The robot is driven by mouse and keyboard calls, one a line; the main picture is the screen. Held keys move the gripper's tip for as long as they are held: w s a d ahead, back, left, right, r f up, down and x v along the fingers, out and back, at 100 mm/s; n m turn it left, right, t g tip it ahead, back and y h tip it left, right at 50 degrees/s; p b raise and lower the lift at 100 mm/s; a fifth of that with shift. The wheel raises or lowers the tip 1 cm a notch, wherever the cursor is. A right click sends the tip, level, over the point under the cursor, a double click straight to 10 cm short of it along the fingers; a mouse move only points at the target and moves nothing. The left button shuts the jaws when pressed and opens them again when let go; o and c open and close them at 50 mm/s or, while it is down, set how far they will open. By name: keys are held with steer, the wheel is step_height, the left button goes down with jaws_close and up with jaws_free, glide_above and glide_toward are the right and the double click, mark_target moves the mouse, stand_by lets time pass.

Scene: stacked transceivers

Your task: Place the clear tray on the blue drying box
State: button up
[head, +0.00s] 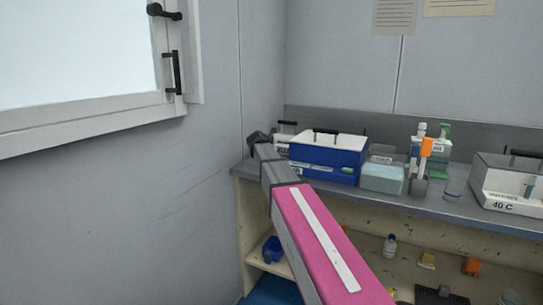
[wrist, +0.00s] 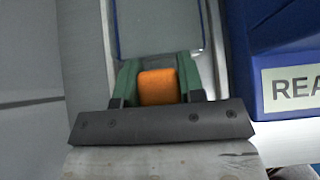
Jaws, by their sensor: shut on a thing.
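The blue drying box (head: 318,153) has a white lid with a black handle and stands on the left part of the bench. Its blue side with a label reading "REA" shows at the right of the wrist view (wrist: 280,30). My gripper (wrist: 158,85) is shut on an orange grip block (wrist: 158,86) between its green fingers. In the head view my gripper (head: 260,138) is left of the blue box, and the held thing is hard to make out.
A pale translucent container (head: 382,178) stands right of the blue box. Further right are bottles, an orange-topped item (head: 426,147) and a white box marked 40 C (head: 510,190). A wall is close on the left. The shelf below holds small items.

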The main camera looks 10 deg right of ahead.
steer(key=shift+f, duration=0.2)
steer(key=o, duration=1.1)
steer(key=shift+s, duration=0.1)
steer(key=s+a+r, duration=0.1)
steer(key=s+r, duration=0.1)
steer(key=r, duration=0.2)
steer(key=s+a+r, duration=0.2)
steer(key=r, duration=0.3)
steer(key=s+a+r, duration=0.2)
steer(key=r, duration=0.2)
steer(key=shift+s+r, duration=0.3)
steer(key=shift+r, duration=0.05)
steer(key=shift+s, duration=0.1)
